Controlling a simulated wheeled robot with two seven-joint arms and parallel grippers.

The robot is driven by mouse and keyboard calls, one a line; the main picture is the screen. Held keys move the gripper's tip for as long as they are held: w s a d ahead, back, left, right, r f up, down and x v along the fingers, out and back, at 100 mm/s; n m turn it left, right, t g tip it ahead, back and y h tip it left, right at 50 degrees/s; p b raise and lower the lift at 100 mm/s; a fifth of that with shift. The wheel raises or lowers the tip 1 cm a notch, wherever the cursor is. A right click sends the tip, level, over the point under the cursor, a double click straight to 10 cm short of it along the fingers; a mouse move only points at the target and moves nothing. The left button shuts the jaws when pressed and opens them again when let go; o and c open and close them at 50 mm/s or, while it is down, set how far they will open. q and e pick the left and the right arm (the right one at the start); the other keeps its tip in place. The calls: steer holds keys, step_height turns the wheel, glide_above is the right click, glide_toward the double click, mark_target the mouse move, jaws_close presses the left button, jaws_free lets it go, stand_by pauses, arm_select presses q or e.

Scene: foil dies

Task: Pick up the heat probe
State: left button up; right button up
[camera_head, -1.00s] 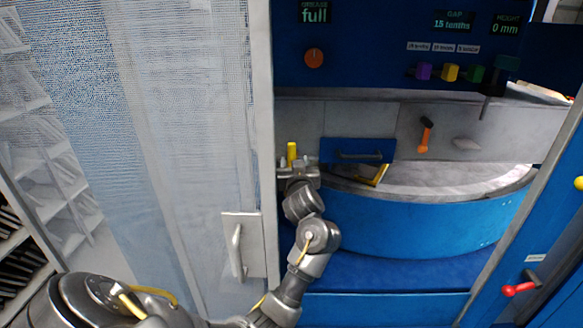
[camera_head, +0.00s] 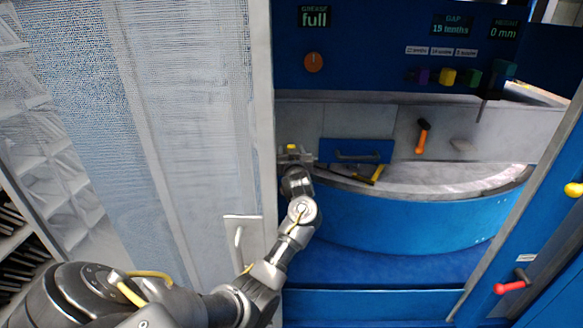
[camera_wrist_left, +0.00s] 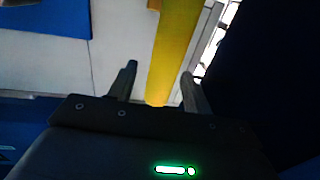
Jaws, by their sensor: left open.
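A yellow bar, which looks like the heat probe's handle, stands upright between the open fingers of my left gripper (camera_wrist_left: 159,71) in the left wrist view, where the yellow bar (camera_wrist_left: 176,45) runs from the top edge down toward the palm. I cannot tell if the fingers touch it. In the head view only a short yellow top of the bar (camera_head: 292,147) shows above my left gripper (camera_head: 296,157), at the grey panel's left edge. The rest is hidden behind the gripper. My right gripper is not in view.
A hammer with an orange handle (camera_head: 421,140) hangs on the grey back panel. A blue plate with a dark handle (camera_head: 357,151) is right of my left gripper. A yellow and black tool (camera_head: 376,173) lies below it on the round blue drum (camera_head: 420,215). A mesh screen (camera_head: 195,110) stands at left.

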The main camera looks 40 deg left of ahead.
arm_select(q)
steer(key=shift+d, duration=0.1)
steer(key=shift+c, duration=1)
jaws_close()
steer(key=shift+r, duration=0.1)
